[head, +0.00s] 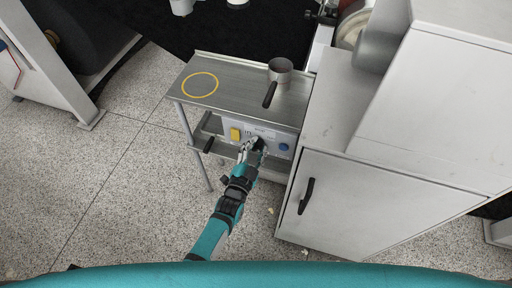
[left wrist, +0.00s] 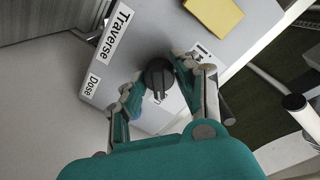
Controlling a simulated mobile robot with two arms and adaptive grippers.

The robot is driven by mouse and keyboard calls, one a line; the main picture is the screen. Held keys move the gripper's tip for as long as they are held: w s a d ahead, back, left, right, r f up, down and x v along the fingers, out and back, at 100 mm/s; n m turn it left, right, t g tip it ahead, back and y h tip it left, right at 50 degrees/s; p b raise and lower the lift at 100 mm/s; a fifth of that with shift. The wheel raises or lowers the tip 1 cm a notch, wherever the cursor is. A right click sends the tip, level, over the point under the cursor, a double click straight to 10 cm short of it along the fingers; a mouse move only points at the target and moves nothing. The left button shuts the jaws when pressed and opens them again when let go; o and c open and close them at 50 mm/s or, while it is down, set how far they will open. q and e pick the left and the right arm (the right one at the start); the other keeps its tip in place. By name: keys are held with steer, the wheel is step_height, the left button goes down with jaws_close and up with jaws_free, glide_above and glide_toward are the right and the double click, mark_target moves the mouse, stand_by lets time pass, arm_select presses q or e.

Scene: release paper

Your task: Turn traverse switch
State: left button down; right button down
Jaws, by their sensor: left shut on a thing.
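In the head view the knob (head: 259,143) sits on the panel front below a metal shelf, partly hidden by my gripper. My left gripper (head: 251,149) reaches the panel from below. In the left wrist view its fingers (left wrist: 159,76) stand on either side of the knob and are shut on it. My right gripper is in neither view.
A yellow part (head: 236,133) and a blue button (head: 283,147) sit on the panel either side of the knob. A metal cup with a black handle (head: 280,70) stands on the shelf (head: 235,88). A grey cabinet (head: 365,205) stands close on the right.

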arm_select(q)
steer(key=c, duration=0.9)
jaws_free()
steer(key=shift+c, duration=0.2)
steer(key=v, duration=1.2)
